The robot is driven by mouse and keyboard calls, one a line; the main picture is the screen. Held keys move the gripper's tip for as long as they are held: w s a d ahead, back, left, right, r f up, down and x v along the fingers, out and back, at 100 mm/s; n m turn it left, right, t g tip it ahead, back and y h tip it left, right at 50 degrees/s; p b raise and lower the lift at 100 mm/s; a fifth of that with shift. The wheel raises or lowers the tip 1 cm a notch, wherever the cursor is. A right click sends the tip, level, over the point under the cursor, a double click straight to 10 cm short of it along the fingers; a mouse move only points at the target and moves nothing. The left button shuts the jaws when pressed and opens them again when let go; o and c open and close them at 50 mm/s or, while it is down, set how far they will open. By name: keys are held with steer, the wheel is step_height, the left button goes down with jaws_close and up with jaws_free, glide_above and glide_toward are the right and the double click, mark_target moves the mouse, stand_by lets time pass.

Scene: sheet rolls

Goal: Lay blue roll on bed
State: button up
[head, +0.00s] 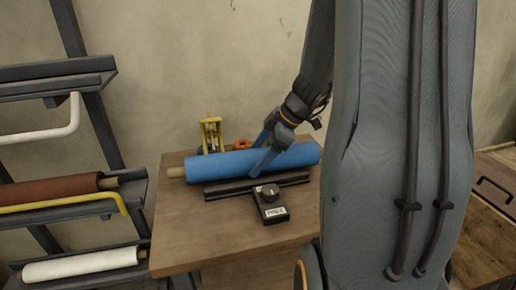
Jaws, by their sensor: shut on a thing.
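The blue roll (222,165) lies level across the back of a wooden table, with a pale core end (176,172) sticking out at its left. My gripper (263,152) comes down from the upper right and is shut on the roll near its middle. A long dark bar or rail (226,187), possibly part of the bed, runs along just in front of the roll. I cannot tell whether the roll rests on something or is held slightly above. Its underside is hidden, and my arm stands close to its right end.
The wooden table (185,237) is bare at its front left. A black device with a knob (271,204) sits before the rail. A yellow object (211,133) and an orange ring (241,144) stand behind the roll. A rack at left holds a brown roll (50,190) and a white roll (80,264).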

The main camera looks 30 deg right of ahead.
steer(key=o, duration=2.1)
steer(key=shift+f, duration=0.15)
steer(key=b+v, duration=0.1)
steer(key=v, duration=1.1)
steer(key=shift+s, duration=0.1)
